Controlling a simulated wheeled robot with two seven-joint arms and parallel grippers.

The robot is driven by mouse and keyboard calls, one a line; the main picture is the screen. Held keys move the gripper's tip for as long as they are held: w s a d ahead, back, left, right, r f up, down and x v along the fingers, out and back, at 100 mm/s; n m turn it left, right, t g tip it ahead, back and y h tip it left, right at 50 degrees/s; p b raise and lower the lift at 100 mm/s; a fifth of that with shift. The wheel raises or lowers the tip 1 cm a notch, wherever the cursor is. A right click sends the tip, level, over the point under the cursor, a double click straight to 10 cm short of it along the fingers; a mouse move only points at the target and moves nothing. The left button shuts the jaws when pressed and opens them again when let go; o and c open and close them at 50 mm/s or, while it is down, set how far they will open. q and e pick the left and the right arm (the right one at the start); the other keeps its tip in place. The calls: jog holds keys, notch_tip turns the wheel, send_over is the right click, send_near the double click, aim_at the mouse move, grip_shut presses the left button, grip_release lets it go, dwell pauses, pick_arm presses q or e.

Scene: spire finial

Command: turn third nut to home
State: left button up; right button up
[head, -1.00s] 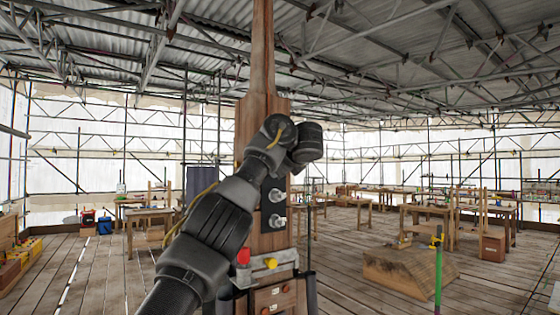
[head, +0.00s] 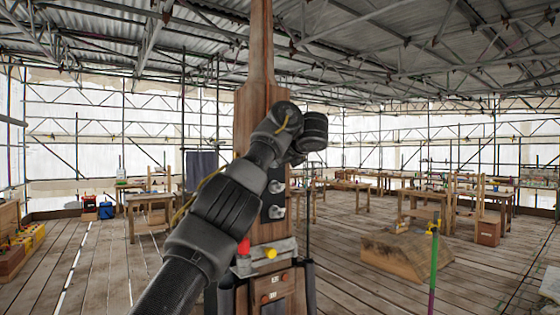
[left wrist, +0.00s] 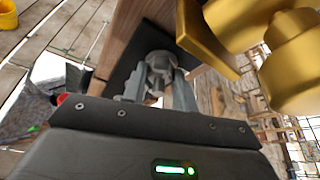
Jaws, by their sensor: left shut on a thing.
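A wooden spire post (head: 253,120) stands upright in the middle of the head view. A dark plate (head: 265,212) on its face carries two visible grey nuts, an upper one (head: 277,187) and a lower one (head: 277,212). My left arm crosses in front of the post and hides the plate's upper part; its gripper fingers are hidden there. In the left wrist view my left gripper (left wrist: 158,92) has its fingers on both sides of a grey nut (left wrist: 160,64) against the dark plate and is shut on it. Which nut in the row it is, I cannot tell. My right gripper is not in view.
A gold-coloured part (left wrist: 285,55) is very close at the upper right of the left wrist view. A metal ledge with a red piece (head: 243,246) and a yellow knob (head: 271,253) sits below the plate. A wooden block (head: 408,258) lies right on the floor.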

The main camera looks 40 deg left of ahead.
pick_arm(q)
jog(key=o, duration=1)
jog(key=shift+c, duration=0.2)
jog(key=shift+d, duration=0.1)
jog(key=b+v, duration=0.5)
jog(key=v, duration=0.5)
jog(key=shift+s+d, duration=0.2)
jog(key=shift+r, duration=0.15)
